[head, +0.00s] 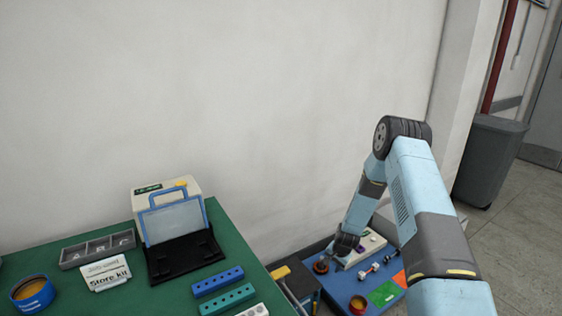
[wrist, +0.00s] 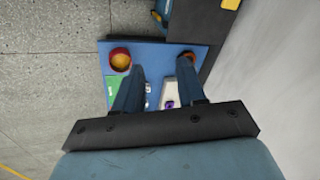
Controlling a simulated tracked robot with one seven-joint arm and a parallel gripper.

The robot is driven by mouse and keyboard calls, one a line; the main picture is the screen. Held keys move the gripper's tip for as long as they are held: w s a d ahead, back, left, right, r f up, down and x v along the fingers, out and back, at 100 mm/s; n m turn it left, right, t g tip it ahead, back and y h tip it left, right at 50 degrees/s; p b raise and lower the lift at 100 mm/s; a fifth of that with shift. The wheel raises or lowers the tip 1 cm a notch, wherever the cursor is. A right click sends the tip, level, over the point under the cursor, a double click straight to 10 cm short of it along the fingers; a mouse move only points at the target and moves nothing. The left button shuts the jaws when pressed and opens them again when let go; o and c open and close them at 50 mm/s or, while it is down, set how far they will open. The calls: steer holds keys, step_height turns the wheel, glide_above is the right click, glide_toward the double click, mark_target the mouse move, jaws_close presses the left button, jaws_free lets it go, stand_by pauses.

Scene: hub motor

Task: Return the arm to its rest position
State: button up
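In the head view my light blue arm reaches down on the right, and the gripper (head: 344,245) is over the left part of the blue board (head: 338,290). A white device (head: 368,243) lies close to the gripper. A copper-coloured round part (head: 321,267) sits just left of it. Whether the fingers touch anything is unclear.
The board also carries a round container (head: 358,304), a green patch (head: 383,293) and small metal parts. A grey bin (head: 488,160) stands at right.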

step_height(320, 180, up, 23)
steer(key=n, duration=0.2)
steer(key=s+r+n+t, duration=0.1)
steer(key=s+r, duration=0.3)
steer(key=r, duration=0.6)
steer(key=s+r+n, duration=0.1)
steer(key=s+r, duration=0.3)
steer(key=r, duration=0.5)
steer(key=s+r+n, duration=0.1)
steer(key=s+r, duration=0.5)
steer(key=s, duration=0.5)
steer(key=s+d+r+n+t+h, duration=0.1)
steer(key=s+r, duration=0.5)
steer(key=s, duration=0.5)
steer(key=s+r+n, duration=0.1)
steer(key=s+r, duration=0.5)
steer(key=s, duration=0.5)
steer(key=shift+s+d+r+n+t, duration=0.3)
steer(key=shift+s+d+n+t, duration=0.05)
steer(key=shift+n+t, duration=0.05)
